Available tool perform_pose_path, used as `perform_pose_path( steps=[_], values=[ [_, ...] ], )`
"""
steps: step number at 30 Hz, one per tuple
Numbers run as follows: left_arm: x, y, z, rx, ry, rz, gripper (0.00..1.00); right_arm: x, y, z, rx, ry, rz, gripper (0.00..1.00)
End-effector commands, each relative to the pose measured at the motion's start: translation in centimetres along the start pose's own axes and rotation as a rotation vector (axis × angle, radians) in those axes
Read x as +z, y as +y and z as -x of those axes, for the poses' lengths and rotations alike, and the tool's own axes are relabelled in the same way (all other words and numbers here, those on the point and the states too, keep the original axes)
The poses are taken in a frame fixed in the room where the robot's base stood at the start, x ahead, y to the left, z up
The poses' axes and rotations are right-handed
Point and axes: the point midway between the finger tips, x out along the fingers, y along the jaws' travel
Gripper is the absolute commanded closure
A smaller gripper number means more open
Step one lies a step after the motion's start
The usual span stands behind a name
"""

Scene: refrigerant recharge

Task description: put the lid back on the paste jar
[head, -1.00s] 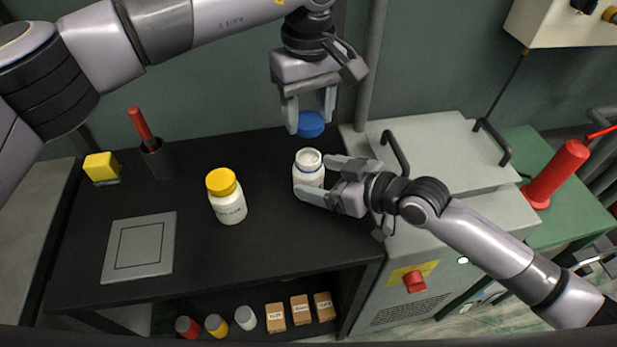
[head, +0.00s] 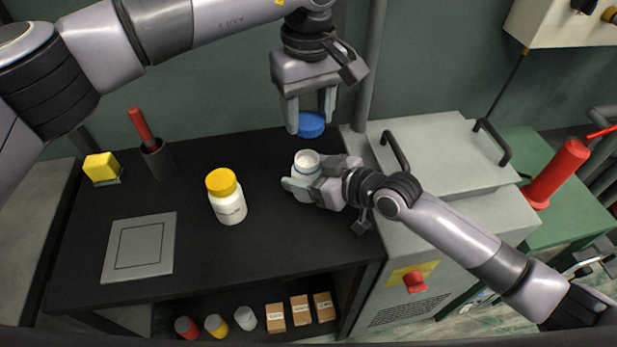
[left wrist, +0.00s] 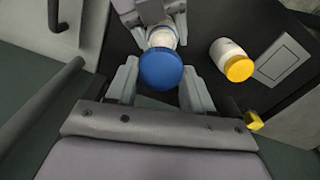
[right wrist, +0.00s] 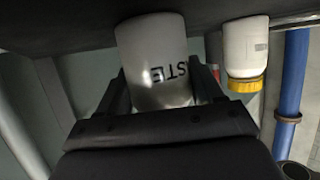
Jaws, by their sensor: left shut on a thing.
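The white paste jar (head: 306,164) stands uncapped on the black bench, its mouth showing pale paste. In the right wrist view the jar (right wrist: 155,60) shows part of its lettering. My left gripper (head: 311,118) is shut on the blue lid (head: 311,126) and holds it above and slightly behind the jar. In the left wrist view the lid (left wrist: 161,69) covers part of the jar's mouth. My right gripper (head: 305,188) has its fingers on either side of the jar, low on its body; they look open, though contact is hard to judge.
A white bottle with a yellow cap (head: 226,196) stands left of the jar. A grey square plate (head: 139,246), a yellow block (head: 101,167) and a dark holder with a red-handled tool (head: 155,157) are farther left. A grey machine with handles (head: 440,150) stands right.

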Motion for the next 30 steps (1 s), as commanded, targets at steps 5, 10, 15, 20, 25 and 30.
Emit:
perform_pose_path(
  steps=[5,10,15,20,25,30],
  values=[
    [0.0,-0.1,-0.9,0.001,0.001,0.001,0.76,0.1,0.0,0.0,-0.001,-0.001,0.000,0.89],
    [0.2,-0.4,-3.5,0.002,0.001,0.001,0.76,0.1,0.0,0.0,-0.001,-0.002,0.000,0.89],
    [0.3,-0.5,-5.0,0.007,0.005,0.000,0.76,0.1,0.0,0.0,-0.001,-0.002,0.000,0.89],
    [0.2,-0.4,-5.0,0.007,0.006,0.000,0.76,0.1,0.0,0.0,-0.001,-0.002,0.000,0.89],
    [0.2,-0.4,-5.0,0.007,0.005,0.000,0.76,0.1,0.0,0.0,-0.001,-0.003,0.000,0.89],
    [0.3,-0.4,-5.1,0.007,0.005,0.000,0.76,0.1,0.0,0.0,-0.001,-0.003,0.000,0.89]
  ],
)
